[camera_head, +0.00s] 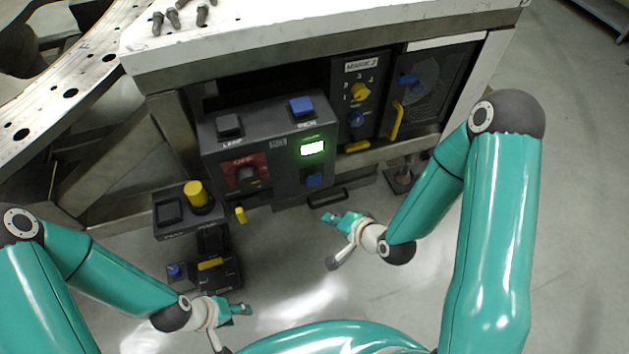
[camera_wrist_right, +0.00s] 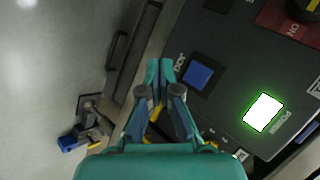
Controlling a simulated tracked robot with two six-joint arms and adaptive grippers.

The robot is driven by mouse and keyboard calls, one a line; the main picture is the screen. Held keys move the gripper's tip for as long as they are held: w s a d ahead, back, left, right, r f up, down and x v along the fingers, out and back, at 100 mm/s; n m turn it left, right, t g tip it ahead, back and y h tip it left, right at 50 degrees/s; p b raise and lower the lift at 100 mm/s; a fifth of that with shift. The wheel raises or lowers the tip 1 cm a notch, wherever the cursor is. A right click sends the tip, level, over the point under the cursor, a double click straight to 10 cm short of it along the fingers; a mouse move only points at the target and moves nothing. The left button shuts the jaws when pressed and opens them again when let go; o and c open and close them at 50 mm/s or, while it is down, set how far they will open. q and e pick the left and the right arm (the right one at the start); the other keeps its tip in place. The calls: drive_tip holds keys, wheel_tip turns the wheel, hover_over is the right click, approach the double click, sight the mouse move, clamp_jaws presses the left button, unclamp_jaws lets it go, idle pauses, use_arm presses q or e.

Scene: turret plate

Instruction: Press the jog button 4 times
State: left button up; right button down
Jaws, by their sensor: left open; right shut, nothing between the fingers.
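The jog button is a blue square button (camera_head: 314,180) low on the dark control box (camera_head: 225,155), below a lit green-white indicator. In the right wrist view the blue jog button (camera_wrist_right: 198,75) has a small label beside it. My right gripper (camera_head: 332,218) is shut and empty, below and a little right of the button in the head view. In the wrist view its fingertips (camera_wrist_right: 160,68) lie left of the button, and a gap shows between them and it. My left gripper (camera_head: 240,309) is open and empty, low and away from the box.
The box also has a lit indicator (camera_head: 312,148), a red-plated rotary switch (camera_head: 247,174) and a blue top button (camera_head: 302,106). A yellow knob (camera_head: 198,195) stands at left. A panel with a yellow handle (camera_head: 396,120) is at right. Open floor lies in front.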

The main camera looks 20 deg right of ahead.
sight(312, 184)
drive_tip(key=w+p, duration=0.1)
drive_tip(key=w, duration=0.7)
drive_tip(key=shift+w+a, duration=0.15)
drive_tip(key=shift+w, duration=0.15)
drive_tip(key=shift+w, duration=0.2)
idle(1.1)
drive_tip(key=shift+w, duration=0.2)
drive_tip(key=shift+w+r, duration=0.1)
drive_tip(key=shift+w, duration=0.55)
idle(0.8)
idle(0.4)
drive_tip(key=shift+s+b, duration=0.35)
drive_tip(key=shift+s, duration=0.75)
